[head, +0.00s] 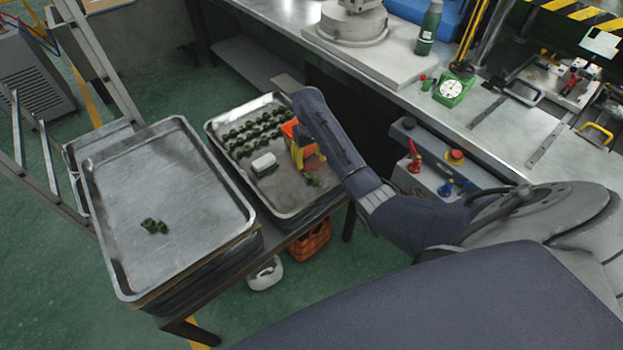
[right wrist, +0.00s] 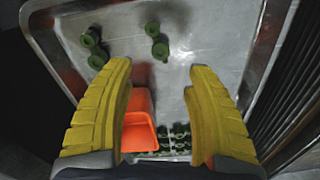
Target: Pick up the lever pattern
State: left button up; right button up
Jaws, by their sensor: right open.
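Small dark green pieces, which look like the lever patterns, stand in rows (head: 252,132) on the right-hand metal tray (head: 211,133). A few loose green pieces (head: 314,180) lie near that tray's right side. My right gripper (head: 308,164) reaches down over this tray with yellow fingers. In the right wrist view, the gripper (right wrist: 160,70) is open with nothing clasped between its fingertips. One loose green piece (right wrist: 157,42) lies just beyond the fingertips, and others (right wrist: 90,40) lie to its left. My left gripper is not in view.
An orange object (right wrist: 138,125) shows between the fingers, lower in the wrist view. A white block (head: 264,163) sits on the right-hand tray. A workbench (head: 470,112) stands behind.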

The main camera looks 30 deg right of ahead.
aim_at(309, 175)
jog(key=shift+f, duration=4.95)
grip_shut()
